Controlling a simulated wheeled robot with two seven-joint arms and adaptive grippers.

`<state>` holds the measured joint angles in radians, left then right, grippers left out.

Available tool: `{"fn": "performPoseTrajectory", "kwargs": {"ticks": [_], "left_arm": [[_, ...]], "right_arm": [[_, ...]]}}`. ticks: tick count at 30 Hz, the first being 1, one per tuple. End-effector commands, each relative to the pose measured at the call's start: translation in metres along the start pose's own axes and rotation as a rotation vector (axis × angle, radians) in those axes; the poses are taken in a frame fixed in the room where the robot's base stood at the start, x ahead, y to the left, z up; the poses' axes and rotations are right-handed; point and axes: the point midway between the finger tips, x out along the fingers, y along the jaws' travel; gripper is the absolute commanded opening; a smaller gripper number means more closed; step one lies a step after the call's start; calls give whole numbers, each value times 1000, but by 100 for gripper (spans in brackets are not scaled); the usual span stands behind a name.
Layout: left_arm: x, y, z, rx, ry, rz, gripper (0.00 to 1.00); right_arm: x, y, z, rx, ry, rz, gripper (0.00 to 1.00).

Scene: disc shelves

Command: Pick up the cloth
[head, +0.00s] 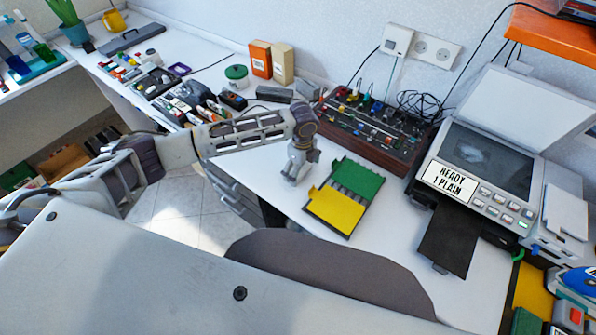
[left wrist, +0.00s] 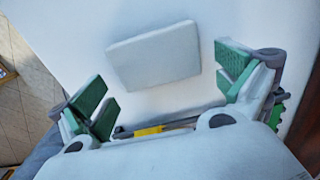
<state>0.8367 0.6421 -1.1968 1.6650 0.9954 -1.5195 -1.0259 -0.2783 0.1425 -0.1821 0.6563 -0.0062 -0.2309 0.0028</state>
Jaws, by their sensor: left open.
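The cloth (left wrist: 153,55) shows in the left wrist view as a pale grey, flat, roughly rectangular piece on the white desk top. My left gripper (left wrist: 164,83) is open and empty, its green-padded fingers to the left and right of the cloth, with a gap at each side. In the head view my left gripper (head: 291,178) points down over the desk, left of a green and yellow folder-like tray. I cannot make out the cloth there; the gripper probably covers it. My right gripper is in neither view.
The green and yellow tray (head: 335,208) lies just right of my left gripper. A brown rack with knobs (head: 372,132) stands behind it, and a printer (head: 485,165) stands to the right. Several small items crowd the back left. The desk's front edge is close to the gripper.

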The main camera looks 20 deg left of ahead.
Motion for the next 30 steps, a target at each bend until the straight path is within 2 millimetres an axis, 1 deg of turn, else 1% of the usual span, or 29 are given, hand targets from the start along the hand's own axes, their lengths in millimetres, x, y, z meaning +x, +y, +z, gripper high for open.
{"fn": "performPoseTrajectory", "kwargs": {"ticks": [3,11,16,17,26,30], "left_arm": [[5,0,0,1,-1,0,100],[5,0,0,1,-1,0,100],[5,0,0,1,-1,0,100],[5,0,0,1,-1,0,99],[5,0,0,1,-1,0,60],[5,0,0,1,-1,0,60]], "right_arm": [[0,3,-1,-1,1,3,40],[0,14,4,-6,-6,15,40],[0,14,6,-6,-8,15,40],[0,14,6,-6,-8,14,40],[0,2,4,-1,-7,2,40],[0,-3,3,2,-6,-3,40]]}}
